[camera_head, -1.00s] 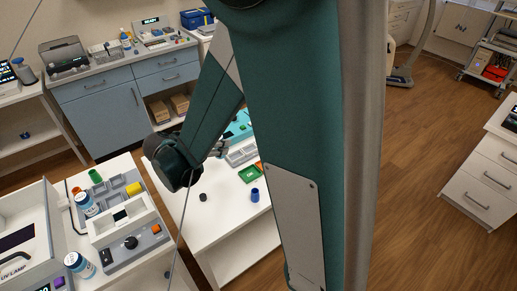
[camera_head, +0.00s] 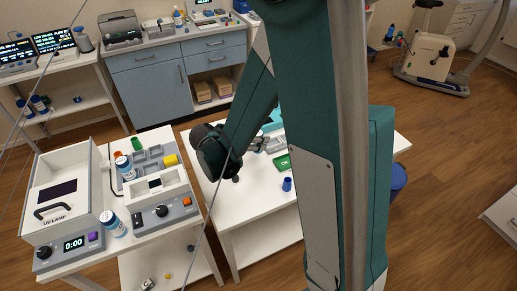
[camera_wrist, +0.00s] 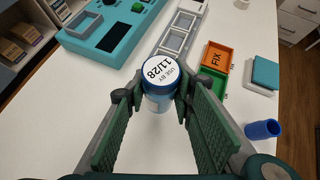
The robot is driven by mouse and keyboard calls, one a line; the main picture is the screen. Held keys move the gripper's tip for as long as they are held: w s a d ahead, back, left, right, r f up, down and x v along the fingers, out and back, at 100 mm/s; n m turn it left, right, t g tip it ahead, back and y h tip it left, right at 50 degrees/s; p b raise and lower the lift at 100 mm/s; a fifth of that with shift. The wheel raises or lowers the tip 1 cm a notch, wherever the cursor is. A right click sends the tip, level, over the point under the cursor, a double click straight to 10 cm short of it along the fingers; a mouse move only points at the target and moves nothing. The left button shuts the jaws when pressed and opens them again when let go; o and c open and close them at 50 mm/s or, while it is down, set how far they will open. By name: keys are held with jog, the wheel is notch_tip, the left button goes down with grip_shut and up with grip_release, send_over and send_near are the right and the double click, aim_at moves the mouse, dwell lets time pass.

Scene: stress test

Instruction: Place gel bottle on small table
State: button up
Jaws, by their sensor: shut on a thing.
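The bottle is between the fingertips, upright or nearly so, above a white table (camera_wrist: 215,155). I cannot read its side label or tell whether it touches the table. In the head view the same white table (camera_head: 262,210) is below my arm, and the held bottle cannot be made out there. Two similar bottles, one at the back (camera_head: 124,167) and one in front (camera_head: 114,225), stand on the left white table (camera_head: 150,237).
A UV lamp box (camera_head: 62,195) fills much of the left table. Bare tabletop lies near the gripper.

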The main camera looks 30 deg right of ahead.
jog(key=shift+f, duration=0.15)
jog(key=shift+f+b, duration=0.55)
jog(key=shift+f, duration=1.3)
jog(key=shift+f, duration=0.1)
jog(key=o, duration=1)
jog(key=shift+a+r, duration=0.1)
jog(key=shift+r, duration=0.1)
jog(key=p+v, duration=0.3)
jog(key=v, duration=0.8)
jog(key=shift+a+r, duration=0.25)
jog(key=shift+a, duration=0.05)
jog(key=shift+s, duration=0.15)
